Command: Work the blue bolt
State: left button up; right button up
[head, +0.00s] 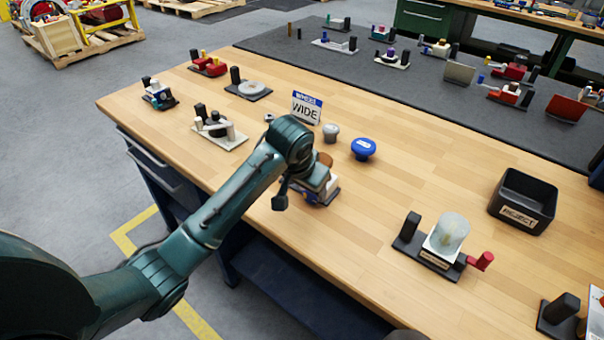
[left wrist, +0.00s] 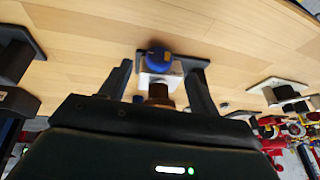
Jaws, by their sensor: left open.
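A small fixture (head: 326,194) with a white block and blue parts stands on the wooden bench, partly hidden behind my left wrist in the head view. In the left wrist view its blue round piece (left wrist: 158,58) sits at the white block (left wrist: 152,78), with a brown cylinder (left wrist: 158,94) nearer to me. I cannot tell for sure whether this blue piece is the bolt. My left gripper (left wrist: 162,75) is open, one finger on each side of the block and cylinder in the picture. Contact is not visible. My right gripper is not in view.
A blue knob (head: 363,149) and a grey knob (head: 331,132) stand behind the fixture, by a "WIDE" sign (head: 306,107). A clear-domed fixture with a red handle (head: 481,261) and a black reject bin (head: 522,200) are at right. Bench between is clear.

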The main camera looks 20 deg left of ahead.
pick_arm(q)
jog(key=v, duration=0.6)
jog(key=shift+s+r, duration=0.2)
jog(key=shift+r, duration=0.15)
jog(key=shift+h, duration=0.4)
jog(key=s+f, duration=0.6)
jog(key=shift+d+f, duration=0.25)
jog(key=shift+f, duration=0.1)
jog(key=s+a+f+n+g, duration=0.1)
jog(key=s+a+f, duration=0.25)
jog(key=s, duration=0.65)
jog(key=s+a+f, duration=0.2)
jog(key=s+f, duration=0.2)
jog(key=s, duration=0.6)
jog(key=w+d+f+t+h, duration=0.1)
jog(key=w+d+f+t, duration=0.4)
jog(key=f, duration=0.5)
jog(key=shift+d+t+h, duration=0.35)
jog(key=shift+t+h, duration=0.05)
jog(key=shift+t, duration=0.2)
